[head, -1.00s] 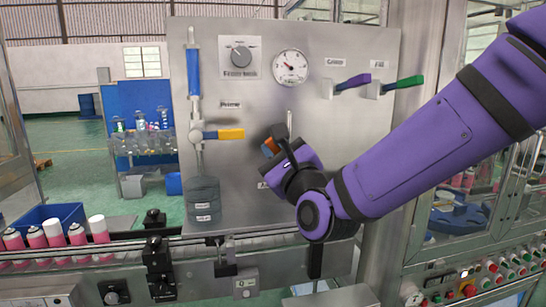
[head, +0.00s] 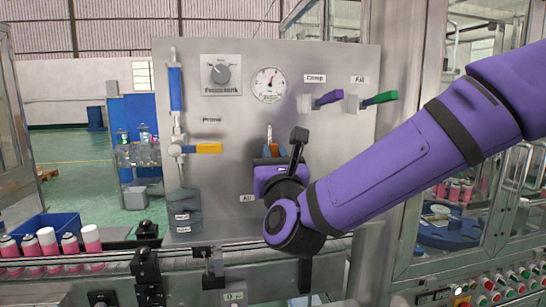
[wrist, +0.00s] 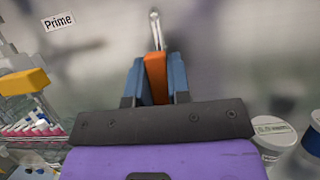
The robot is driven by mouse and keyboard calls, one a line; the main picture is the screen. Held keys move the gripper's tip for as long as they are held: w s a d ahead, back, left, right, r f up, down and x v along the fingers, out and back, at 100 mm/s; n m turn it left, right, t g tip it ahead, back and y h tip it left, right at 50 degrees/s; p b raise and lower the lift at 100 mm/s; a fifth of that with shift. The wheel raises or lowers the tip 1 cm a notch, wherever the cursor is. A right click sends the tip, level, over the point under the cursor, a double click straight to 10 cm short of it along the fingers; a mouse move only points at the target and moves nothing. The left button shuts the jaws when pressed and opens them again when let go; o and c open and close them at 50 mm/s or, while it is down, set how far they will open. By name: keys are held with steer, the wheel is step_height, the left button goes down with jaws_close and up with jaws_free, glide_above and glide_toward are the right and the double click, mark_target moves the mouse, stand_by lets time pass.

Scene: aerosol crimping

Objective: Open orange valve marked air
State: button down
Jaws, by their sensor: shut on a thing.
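The orange valve handle (wrist: 156,76) stands between the two blue-grey fingers of my gripper (wrist: 157,78) in the wrist view. The fingers are shut on it. A metal stem rises above the handle, nearly upright. In the head view a little orange (head: 274,150) shows at my gripper (head: 270,151), in front of the steel panel (head: 335,190). My purple wrist hides the lower part of the valve. A label that seems to read Air (head: 247,198) sits just below left of the wrist.
A yellow valve handle (head: 208,148) marked Prime points right, left of my gripper. A pressure gauge (head: 269,85) and a knob (head: 221,73) sit above. Purple (head: 328,98) and green (head: 380,98) levers stick out at the upper right. A conveyor (head: 110,256) with pink cans runs below.

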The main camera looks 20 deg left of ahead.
steer(key=shift+f, duration=0.15)
steer(key=c, duration=1.1)
jaws_free()
steer(key=shift+o, duration=0.2)
steer(key=shift+d, duration=0.1)
steer(key=v, duration=1)
steer(key=shift+s+d, duration=0.2)
steer(key=shift+s, duration=0.1)
